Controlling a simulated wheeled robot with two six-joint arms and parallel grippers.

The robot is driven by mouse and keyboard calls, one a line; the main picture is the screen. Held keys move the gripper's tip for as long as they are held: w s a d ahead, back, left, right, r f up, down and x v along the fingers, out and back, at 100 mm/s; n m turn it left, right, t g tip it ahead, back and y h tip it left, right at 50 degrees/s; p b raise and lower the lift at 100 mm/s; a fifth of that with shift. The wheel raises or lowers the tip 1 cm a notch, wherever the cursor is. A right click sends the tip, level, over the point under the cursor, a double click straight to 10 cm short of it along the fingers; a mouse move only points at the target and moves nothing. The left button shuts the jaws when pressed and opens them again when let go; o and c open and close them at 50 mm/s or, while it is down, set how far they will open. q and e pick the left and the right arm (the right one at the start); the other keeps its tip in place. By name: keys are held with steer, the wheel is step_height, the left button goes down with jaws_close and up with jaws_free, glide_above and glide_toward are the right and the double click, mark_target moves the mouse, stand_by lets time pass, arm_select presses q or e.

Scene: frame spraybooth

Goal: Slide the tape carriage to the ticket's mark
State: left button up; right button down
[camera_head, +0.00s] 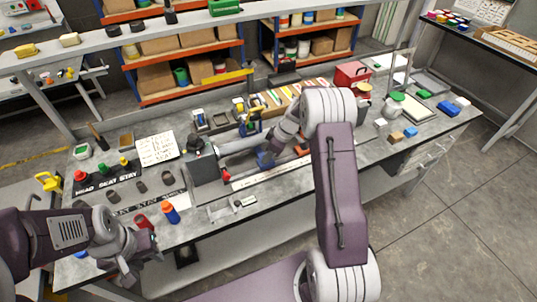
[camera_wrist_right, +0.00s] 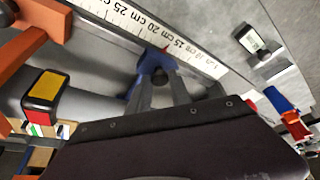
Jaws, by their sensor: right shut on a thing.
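The blue tape carriage (camera_head: 264,158) sits on the rail at the middle of the bench; it also shows in the right wrist view (camera_wrist_right: 152,64). My right gripper (camera_wrist_right: 160,82) is shut on its knob, and my right arm hides part of it in the head view. The white ruler (camera_wrist_right: 140,22) runs beside the rail, with a red pointer (camera_wrist_right: 166,48) between the 20 cm and 15 cm labels. A small grey display (camera_wrist_right: 252,40) lies beyond the ruler; I cannot read it. No ticket can be made out for certain. My left gripper (camera_head: 132,266) is empty at the front left; its jaw opening is unclear.
A grey block (camera_head: 205,168) stands at the rail's left end. A red box (camera_head: 350,73) stands at the back right.

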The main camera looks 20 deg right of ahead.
steer(key=shift+f+b, duration=0.25)
steer(key=shift+b, duration=0.8)
steer(key=shift+a+r, duration=0.1)
steer(key=shift+r, duration=0.2)
steer(key=c, duration=1.2)
jaws_free()
steer(key=shift+o, duration=0.2)
steer(key=v, duration=0.9)
steer(key=shift+b, duration=0.45)
